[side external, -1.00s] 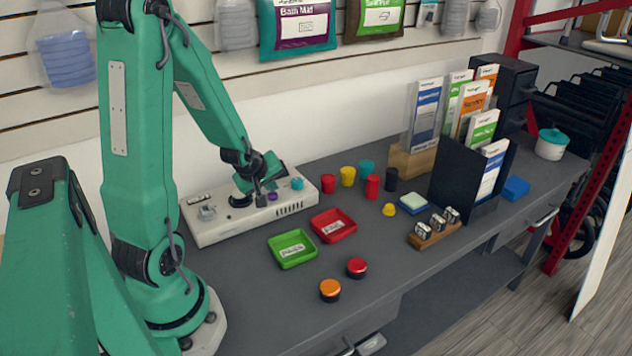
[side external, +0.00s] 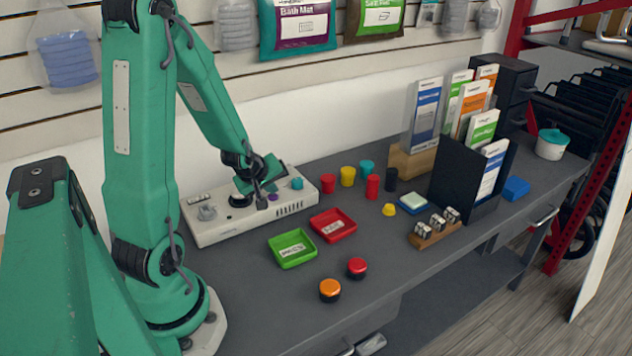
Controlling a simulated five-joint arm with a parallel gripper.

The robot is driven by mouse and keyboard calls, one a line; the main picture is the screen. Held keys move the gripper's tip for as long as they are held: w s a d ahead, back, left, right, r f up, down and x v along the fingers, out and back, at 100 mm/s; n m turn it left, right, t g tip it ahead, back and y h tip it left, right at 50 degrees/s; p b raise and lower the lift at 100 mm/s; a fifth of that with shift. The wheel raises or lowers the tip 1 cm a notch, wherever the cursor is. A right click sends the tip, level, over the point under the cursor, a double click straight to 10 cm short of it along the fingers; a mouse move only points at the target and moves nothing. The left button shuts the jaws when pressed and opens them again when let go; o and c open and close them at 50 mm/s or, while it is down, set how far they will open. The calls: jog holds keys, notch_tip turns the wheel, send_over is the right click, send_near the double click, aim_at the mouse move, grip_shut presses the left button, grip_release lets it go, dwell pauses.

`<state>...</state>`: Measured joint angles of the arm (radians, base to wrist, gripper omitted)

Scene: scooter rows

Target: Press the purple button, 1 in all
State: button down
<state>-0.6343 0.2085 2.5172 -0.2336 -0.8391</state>
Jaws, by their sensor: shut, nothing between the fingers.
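The purple button (side external: 274,196) sits on the white control panel (side external: 225,231), just left of a teal button (side external: 297,183). It is small in the side view and partly hidden by my gripper. My gripper (side external: 262,203) is shut and empty, pointing down at the panel. Its tip is right beside the purple button, on its left and slightly nearer the camera. I cannot tell whether the tip touches the button or the panel.
A black knob and a grey dial (side external: 207,212) share the panel. A green tray (side external: 292,248) and a red tray (side external: 333,225) lie in front. Orange (side external: 330,290) and red (side external: 357,268) round buttons stand nearer. Several cups stand right of the panel.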

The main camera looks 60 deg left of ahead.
aim_at(274, 198)
jog(key=shift+r, duration=0.85)
jog(key=shift+r, duration=0.2)
jog(key=shift+r, duration=2.35)
jog(key=s+d+r+m+h, duration=0.1)
jog(key=d+r+m, duration=0.3)
jog(key=d, duration=0.3)
jog(key=d+r+m+h, duration=0.1)
jog(key=d+r+m, duration=0.35)
jog(key=d, duration=0.25)
jog(key=s+d+r+m+h, duration=0.2)
jog(key=s+d+r+m, duration=0.2)
jog(key=s+d+m, duration=0.3)
jog(key=shift+s+d+m, duration=0.3)
jog(key=shift+d+m, duration=0.35)
jog(key=shift+d, duration=0.25)
